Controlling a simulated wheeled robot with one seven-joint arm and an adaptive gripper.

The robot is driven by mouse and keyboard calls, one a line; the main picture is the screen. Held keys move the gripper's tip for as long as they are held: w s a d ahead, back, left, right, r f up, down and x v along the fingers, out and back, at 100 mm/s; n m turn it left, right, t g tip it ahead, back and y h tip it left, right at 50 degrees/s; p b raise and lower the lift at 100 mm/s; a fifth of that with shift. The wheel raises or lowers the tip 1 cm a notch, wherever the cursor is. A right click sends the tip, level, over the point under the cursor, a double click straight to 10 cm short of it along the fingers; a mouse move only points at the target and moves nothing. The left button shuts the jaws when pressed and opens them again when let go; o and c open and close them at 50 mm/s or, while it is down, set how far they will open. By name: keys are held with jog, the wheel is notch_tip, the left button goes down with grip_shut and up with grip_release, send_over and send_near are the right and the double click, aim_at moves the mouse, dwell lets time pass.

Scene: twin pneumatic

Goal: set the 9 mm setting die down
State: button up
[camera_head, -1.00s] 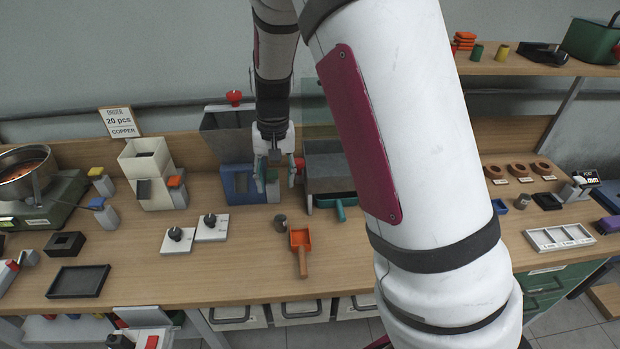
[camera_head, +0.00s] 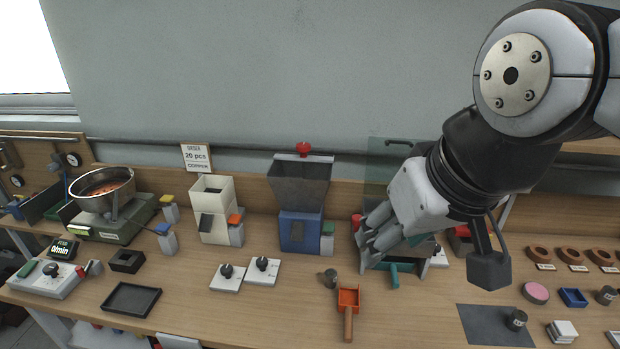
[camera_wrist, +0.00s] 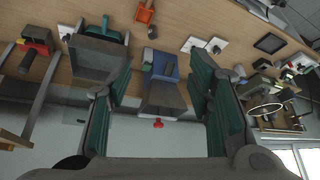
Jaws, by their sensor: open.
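Several small dark grey cylinders could be the 9 mm setting die; their markings are too small to read. One cylinder (camera_head: 330,278) stands on the bench beside the orange scoop, and it also shows in the wrist view (camera_wrist: 152,32). Another cylinder (camera_head: 516,320) stands on a dark grey mat (camera_head: 478,328), and a third cylinder (camera_head: 606,295) stands right of a small blue tray. My gripper (camera_head: 372,235) is above the bench, in front of the hopper with the teal drawer. In the wrist view, my gripper (camera_wrist: 152,65) has its fingers wide apart, with nothing between them.
The blue press with a grey hopper (camera_head: 300,228) stands left of my gripper. The orange scoop (camera_head: 348,302) lies before it, near two white plates with dark knobs (camera_head: 262,270). A black tray (camera_head: 131,299) is further left.

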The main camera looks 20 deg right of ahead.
jog(key=shift+o, duration=0.5)
jog(key=shift+s, duration=0.35)
jog(key=n+g+b, duration=0.5)
jog(key=n+b, duration=0.6)
jog(key=b, duration=0.2)
send_over(331, 273)
notch_tip(331, 273, down, 23)
notch_tip(331, 273, down, 13)
jog(key=shift+f+b, duration=0.2)
jog(key=shift+b, duration=0.15)
grip_shut()
